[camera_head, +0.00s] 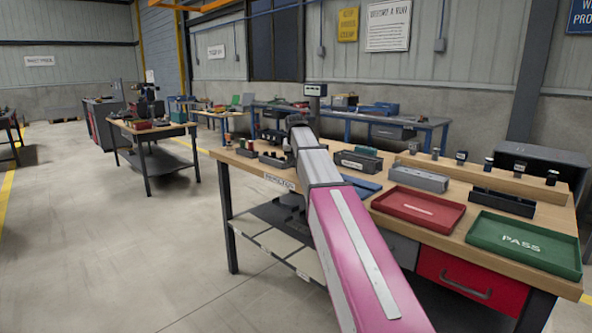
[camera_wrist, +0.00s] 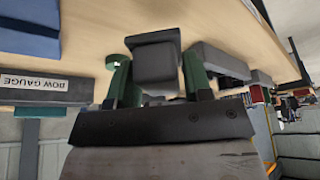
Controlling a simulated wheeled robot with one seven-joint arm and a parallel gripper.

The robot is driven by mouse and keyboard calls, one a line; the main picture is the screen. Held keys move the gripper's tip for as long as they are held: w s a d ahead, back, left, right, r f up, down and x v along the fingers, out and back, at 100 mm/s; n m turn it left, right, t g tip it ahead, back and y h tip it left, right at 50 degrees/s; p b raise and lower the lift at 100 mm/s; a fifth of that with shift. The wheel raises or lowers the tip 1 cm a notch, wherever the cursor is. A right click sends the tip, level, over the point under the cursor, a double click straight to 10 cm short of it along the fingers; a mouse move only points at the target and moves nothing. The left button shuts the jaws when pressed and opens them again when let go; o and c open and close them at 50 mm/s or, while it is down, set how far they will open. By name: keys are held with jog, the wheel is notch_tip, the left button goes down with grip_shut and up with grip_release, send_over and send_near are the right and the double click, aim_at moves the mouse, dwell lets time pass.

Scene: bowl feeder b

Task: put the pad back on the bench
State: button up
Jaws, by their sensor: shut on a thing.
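In the wrist view my gripper (camera_wrist: 155,68) has its two green fingers shut on a dark grey block, which I take to be the pad (camera_wrist: 156,62). Pale wood of the bench (camera_wrist: 92,42) lies behind it; I cannot tell whether the pad touches the wood. In the head view the bench (camera_head: 237,157) stands to the right of centre, and my arm reaches over its left part. My gripper's fingers and the pad are not clear there among the dark items at the arm's end.
A red tray (camera_head: 420,207), a green PASS tray (camera_head: 523,243) and a blue mat (camera_head: 361,187) lie on the bench. A labelled gauge block (camera_wrist: 45,88) is left of my gripper in the wrist view. Another table (camera_head: 150,127) stands left, with open floor between.

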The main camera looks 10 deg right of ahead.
aim_at(296, 175)
jog(key=shift+w+d+f, duration=0.1)
jog(key=shift+d+f, duration=0.05)
jog(key=shift+f, duration=1.95)
jog(key=o, duration=1.1)
jog(key=shift+f, duration=0.15)
jog(key=v, duration=1.2)
